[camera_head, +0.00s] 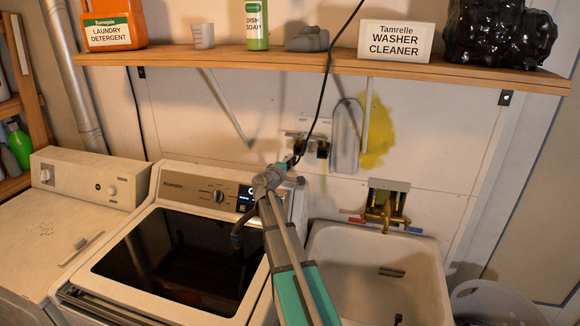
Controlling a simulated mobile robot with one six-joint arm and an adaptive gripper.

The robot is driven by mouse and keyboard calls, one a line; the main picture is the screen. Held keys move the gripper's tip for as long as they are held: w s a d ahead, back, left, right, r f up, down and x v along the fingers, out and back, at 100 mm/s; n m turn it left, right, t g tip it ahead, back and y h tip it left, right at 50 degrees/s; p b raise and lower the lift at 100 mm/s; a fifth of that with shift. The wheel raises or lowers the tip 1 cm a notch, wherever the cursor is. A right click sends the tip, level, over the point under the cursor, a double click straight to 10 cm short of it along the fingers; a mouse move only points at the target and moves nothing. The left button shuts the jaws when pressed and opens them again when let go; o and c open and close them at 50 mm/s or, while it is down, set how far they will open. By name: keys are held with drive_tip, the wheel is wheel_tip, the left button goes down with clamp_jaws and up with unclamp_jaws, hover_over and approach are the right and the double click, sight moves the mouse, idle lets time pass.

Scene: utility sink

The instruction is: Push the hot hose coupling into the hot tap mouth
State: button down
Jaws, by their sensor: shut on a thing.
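My gripper (293,163) is at the end of my teal and grey arm, above the washer's back right corner. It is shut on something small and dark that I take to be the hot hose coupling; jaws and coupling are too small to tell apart. A thin black line (328,65) runs from the top edge down to the gripper. A brass tap fitting (385,206) sits in the wall above the sink, with a red handle (357,221) left and a blue handle (413,229) right. The gripper is left of it and apart. Its hot mouth cannot be made out.
The washer (170,195) stands left of the white sink (425,265). A wooden shelf (300,66) with bottles and a washer cleaner box (395,42) overhangs the wall.

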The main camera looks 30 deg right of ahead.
sight(297, 154)
drive_tip(key=shift+s+n+t, duration=0.3)
drive_tip(key=shift+s+t, duration=0.1)
drive_tip(key=shift+s, duration=0.1)
drive_tip(key=shift+s+a+n+t+y, duration=0.4)
drive_tip(key=shift+s+n+t+y, duration=0.2)
drive_tip(key=shift+n+t+y, duration=0.3)
drive_tip(key=shift+w, duration=0.15)
drive_tip(key=shift+x, duration=2.8)
drive_tip(key=shift+x, duration=1.6)
